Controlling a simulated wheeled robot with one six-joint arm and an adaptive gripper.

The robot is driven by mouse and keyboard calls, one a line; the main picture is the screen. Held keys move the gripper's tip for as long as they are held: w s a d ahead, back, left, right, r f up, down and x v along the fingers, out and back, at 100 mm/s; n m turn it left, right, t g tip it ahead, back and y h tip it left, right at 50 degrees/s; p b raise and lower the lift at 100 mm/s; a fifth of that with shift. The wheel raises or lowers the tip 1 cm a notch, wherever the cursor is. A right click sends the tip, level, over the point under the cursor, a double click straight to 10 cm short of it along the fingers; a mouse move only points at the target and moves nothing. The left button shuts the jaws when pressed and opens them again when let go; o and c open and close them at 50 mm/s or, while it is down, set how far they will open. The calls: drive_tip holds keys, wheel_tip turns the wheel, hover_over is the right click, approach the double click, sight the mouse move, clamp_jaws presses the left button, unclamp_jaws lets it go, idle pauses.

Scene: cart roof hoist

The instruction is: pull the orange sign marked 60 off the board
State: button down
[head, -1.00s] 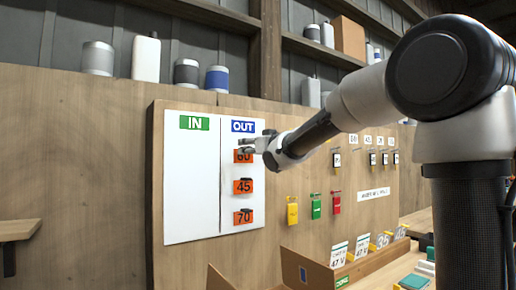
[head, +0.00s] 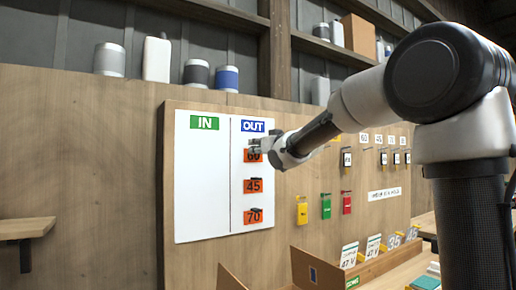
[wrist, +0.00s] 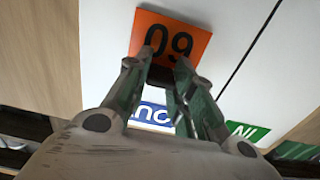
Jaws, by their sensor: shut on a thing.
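The orange sign marked 60 (head: 253,157) is at the top of the OUT column of the white board (head: 205,175), in line with the orange signs 45 (head: 253,186) and 70 (head: 253,216) below it. My gripper (head: 257,147) is at its upper part and hides some of it. In the wrist view the sign (wrist: 168,28) appears upside down, and the fingers (wrist: 163,72) are closed on its dark grip at the edge. The sign looks flat against the board; I cannot tell whether there is a gap behind it.
The IN column on the left of the board is bare. Yellow, green and red tags (head: 326,206) hang on the panel to the right. An open wooden box (head: 325,275) with cards stands below. Cans and bottles (head: 156,60) line the shelf above.

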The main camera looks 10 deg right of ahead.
drive_tip(key=shift+v, duration=1.6)
idle(0.7)
drive_tip(key=shift+v, duration=2.9)
